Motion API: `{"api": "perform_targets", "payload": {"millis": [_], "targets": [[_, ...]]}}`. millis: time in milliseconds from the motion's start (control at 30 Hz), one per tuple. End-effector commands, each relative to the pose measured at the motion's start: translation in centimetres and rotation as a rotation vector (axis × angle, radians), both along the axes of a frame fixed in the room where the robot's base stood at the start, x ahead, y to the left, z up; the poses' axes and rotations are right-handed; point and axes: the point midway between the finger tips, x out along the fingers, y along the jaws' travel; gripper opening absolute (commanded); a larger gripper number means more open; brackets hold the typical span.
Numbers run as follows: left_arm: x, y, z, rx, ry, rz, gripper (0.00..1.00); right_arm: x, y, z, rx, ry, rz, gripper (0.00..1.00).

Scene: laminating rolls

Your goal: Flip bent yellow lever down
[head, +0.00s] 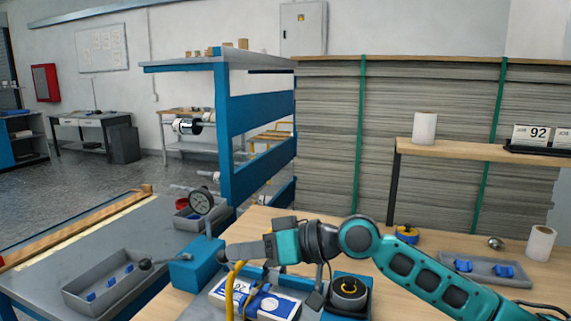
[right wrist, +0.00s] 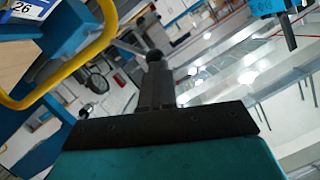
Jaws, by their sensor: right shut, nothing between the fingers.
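The bent yellow lever (head: 231,288) stands upright in the head view, just below the right gripper, with its upper end curving toward the gripper. In the right wrist view the yellow lever (right wrist: 78,68) is a bent bar at the upper left, to the side of the fingers. My right gripper (head: 228,254) is shut and empty, pointing left above the table; its fingers also show in the right wrist view (right wrist: 155,75). I cannot tell whether it touches the lever. The lever's base is partly hidden. My left gripper is not in view.
A black-knobbed rod (head: 146,264) reaches left from the block. A grey tray (head: 72,296) with blue pieces lies farther left.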

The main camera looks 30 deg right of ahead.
Motion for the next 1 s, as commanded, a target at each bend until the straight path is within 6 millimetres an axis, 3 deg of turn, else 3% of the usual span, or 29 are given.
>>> {"api": "perform_targets", "payload": {"millis": [100, 333, 800, 1000], "targets": [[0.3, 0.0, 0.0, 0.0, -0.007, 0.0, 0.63, -0.5, 0.6, -1.3, 0.002, 0.006, -0.002, 0.0], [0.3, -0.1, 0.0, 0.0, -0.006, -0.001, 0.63, -1.0, 1.2, -2.1, 0.003, 0.005, -0.004, 0.0], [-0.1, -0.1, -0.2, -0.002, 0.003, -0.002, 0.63, -1.0, 1.2, -2.1, 0.005, 0.005, -0.004, 0.0], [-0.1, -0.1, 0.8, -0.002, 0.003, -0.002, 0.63, -0.9, 1.4, -1.2, 0.006, 0.003, -0.004, 0.0]]}}
